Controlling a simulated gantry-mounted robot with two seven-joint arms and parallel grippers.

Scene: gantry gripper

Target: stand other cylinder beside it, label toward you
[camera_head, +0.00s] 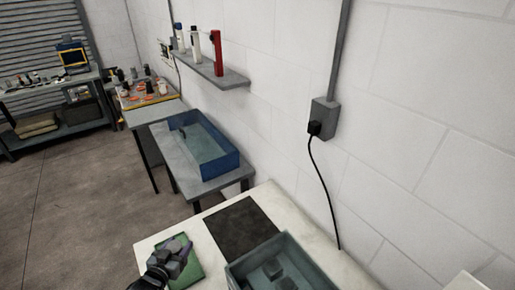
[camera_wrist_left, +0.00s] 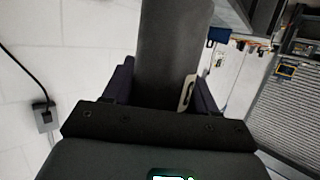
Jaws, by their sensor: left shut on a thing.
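My left gripper (camera_head: 178,252) is at the lower left of the head view, over the green mat (camera_head: 196,270) on the white table. In the left wrist view it is shut on a dark grey cylinder (camera_wrist_left: 175,45), which stands out between the two dark purple fingers. A small white label with dark marks (camera_wrist_left: 187,93) shows on the right side, close to the finger. In the head view the held cylinder is small and hard to tell from the gripper. I cannot make out a second cylinder on the mat. My right gripper is not in view.
A grey-teal bin (camera_head: 238,271) with dark pieces inside stands at the table's front. A bare dark mat (camera_head: 240,226) lies behind it. A blue bin (camera_head: 221,166) sits on a lower grey table. A wall shelf (camera_head: 222,79) holds white and red items. A black cable (camera_head: 322,185) hangs from a wall box.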

